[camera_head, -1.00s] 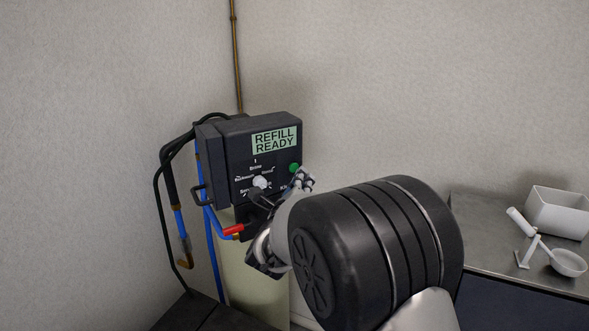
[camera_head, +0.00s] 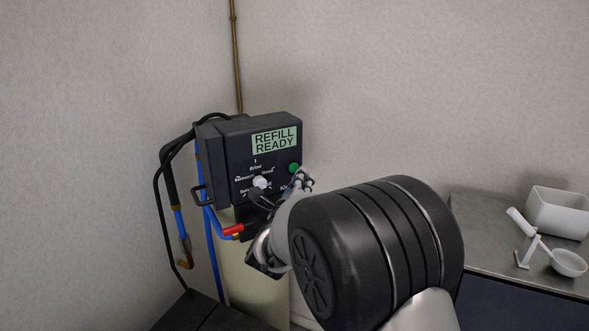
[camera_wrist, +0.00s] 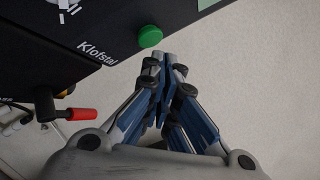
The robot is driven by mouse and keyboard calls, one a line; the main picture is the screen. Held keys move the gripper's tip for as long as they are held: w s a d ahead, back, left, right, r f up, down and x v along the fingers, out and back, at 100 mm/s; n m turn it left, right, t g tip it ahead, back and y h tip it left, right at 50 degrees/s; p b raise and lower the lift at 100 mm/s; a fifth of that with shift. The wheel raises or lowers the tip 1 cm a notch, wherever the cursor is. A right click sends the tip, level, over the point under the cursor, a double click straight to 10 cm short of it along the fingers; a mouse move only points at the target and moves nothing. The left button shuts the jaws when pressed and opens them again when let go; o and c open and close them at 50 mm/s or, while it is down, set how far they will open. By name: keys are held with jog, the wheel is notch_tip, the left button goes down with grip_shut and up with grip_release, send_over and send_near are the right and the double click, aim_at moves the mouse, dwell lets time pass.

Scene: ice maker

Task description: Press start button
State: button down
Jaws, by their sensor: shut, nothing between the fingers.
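The dark control box (camera_head: 226,160) of the ice maker is mounted in the corner, with a display reading "REFILL READY" (camera_head: 274,140). The round green button (camera_head: 294,168) is on the right of its front; it also shows in the wrist view (camera_wrist: 150,37). My gripper (camera_head: 308,180) is shut and empty, just right of and below the green button. In the wrist view the closed fingertips (camera_wrist: 166,58) are close below the button; I cannot tell whether they touch it. A white dial knob (camera_head: 261,183) sits left of the button and below it.
A red-handled valve (camera_head: 233,230) and blue hoses (camera_head: 208,240) hang below and left of the box.

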jog(key=shift+w+a+b, duration=0.1)
jog(key=shift+b, duration=0.25)
jog(key=shift+w+a+b, duration=0.15)
jog(key=shift+w+b, duration=0.1)
jog(key=shift+b, duration=0.1)
jog(key=shift+w+a+b, duration=0.3)
jog(key=shift+w+b, duration=0.1)
dwell(0.6)
jog(key=shift+s+d, duration=0.1)
jog(key=shift+s+d+b, duration=0.45)
jog(key=shift+s+b, duration=0.2)
jog(key=shift+b, duration=0.3)
